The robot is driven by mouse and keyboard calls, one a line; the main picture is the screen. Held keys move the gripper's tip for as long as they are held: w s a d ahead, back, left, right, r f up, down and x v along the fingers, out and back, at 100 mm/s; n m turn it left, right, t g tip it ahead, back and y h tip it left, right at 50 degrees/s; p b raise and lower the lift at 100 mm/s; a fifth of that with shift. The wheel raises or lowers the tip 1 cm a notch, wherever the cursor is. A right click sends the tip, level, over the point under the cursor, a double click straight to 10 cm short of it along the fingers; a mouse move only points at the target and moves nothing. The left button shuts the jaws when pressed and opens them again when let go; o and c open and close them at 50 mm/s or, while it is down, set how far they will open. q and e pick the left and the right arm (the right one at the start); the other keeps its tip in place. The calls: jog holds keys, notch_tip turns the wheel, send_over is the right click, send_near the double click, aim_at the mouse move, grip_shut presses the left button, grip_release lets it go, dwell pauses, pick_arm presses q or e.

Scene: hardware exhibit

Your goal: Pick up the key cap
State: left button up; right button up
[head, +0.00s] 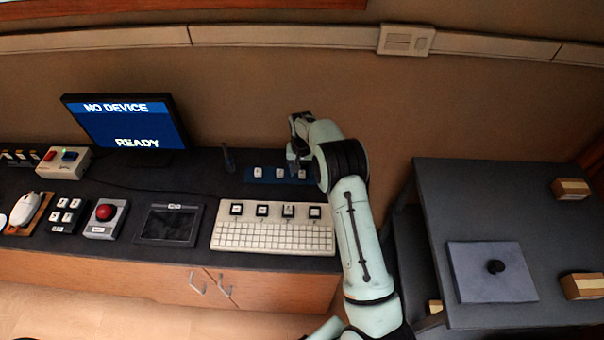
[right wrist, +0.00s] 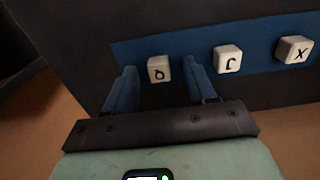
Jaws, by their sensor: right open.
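Three white key caps sit in a row on a blue strip (head: 268,181) at the back of the dark counter. In the right wrist view they show letters: one like a D or Q (right wrist: 159,69), one like a J or L (right wrist: 228,59), and an X (right wrist: 294,50). My right gripper (head: 293,160) is open over the right end of the strip. In the right wrist view its blue fingers (right wrist: 161,82) stand on either side of the D-or-Q cap, with a gap on each side. My left gripper is not in view.
A white keyboard (head: 272,237) with several raised keys lies in front of the strip. A thin dark upright post (head: 228,159) stands left of it. A monitor (head: 125,122), dark tablet (head: 169,224) and red button box (head: 105,218) are farther left. A grey table (head: 465,200) stands right.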

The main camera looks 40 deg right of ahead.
jog(key=shift+f, duration=0.1)
grip_shut()
